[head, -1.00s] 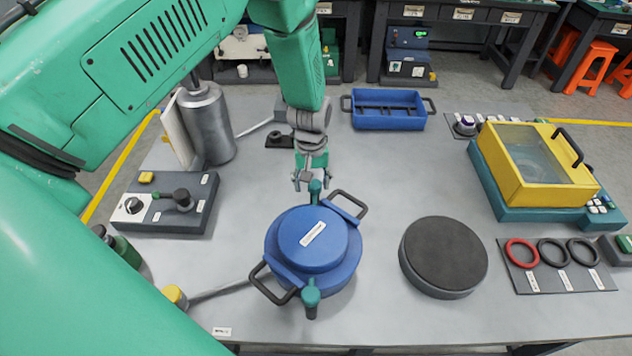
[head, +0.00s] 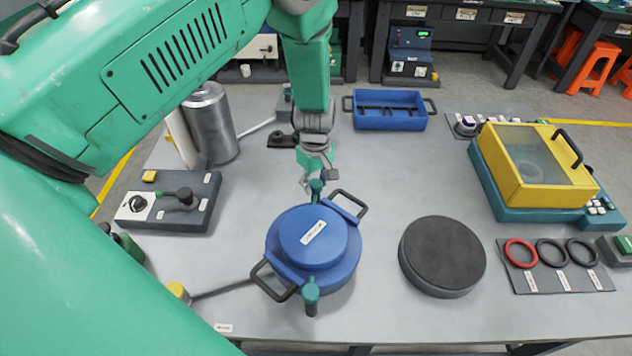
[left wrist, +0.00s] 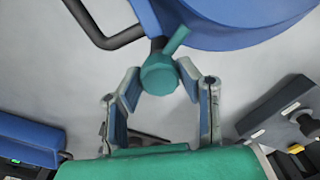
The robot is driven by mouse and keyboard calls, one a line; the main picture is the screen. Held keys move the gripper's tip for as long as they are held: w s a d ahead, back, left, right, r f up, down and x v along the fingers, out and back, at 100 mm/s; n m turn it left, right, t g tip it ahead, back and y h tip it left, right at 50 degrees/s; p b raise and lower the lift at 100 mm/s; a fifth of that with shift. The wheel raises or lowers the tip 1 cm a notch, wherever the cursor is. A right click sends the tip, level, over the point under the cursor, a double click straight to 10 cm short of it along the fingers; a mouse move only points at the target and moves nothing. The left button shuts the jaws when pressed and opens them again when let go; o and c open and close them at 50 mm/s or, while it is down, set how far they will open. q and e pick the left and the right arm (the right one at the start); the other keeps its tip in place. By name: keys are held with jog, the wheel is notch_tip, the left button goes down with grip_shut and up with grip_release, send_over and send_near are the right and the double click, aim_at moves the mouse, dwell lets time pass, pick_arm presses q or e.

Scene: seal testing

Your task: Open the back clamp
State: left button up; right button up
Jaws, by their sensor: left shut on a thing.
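The round blue vessel (head: 313,246) stands on the table with two dark side handles. Its back clamp (head: 316,188) has a teal knob at the far edge of the lid. The front clamp (head: 311,291), also teal-topped, is at the near edge. My left gripper (head: 312,182) comes down from above and is shut on the back clamp's knob. In the left wrist view the fingers lie on both sides of the teal knob (left wrist: 160,73), with the blue vessel (left wrist: 235,22) beyond it. My right gripper is not in view.
A dark round pad (head: 443,256) lies right of the vessel. A blue tray (head: 389,122) is behind, a yellow-lidded box (head: 500,150) at the right. A grey control block (head: 205,212) and metal cylinder (head: 212,120) are at the left. The table between vessel and tray is clear.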

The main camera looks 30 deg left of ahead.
pick_arm(q)
jog(key=shift+w+a+m, duration=0.1)
jog(key=shift+m, duration=0.9)
jog(key=m, duration=0.4)
jog(key=shift+m, duration=0.4)
jog(key=m, duration=0.4)
jog(key=shift+m, duration=0.4)
jog(key=m, duration=0.4)
jog(key=shift+m+p, duration=0.3)
jog(key=o, duration=1)
jog(key=shift+o, duration=0.2)
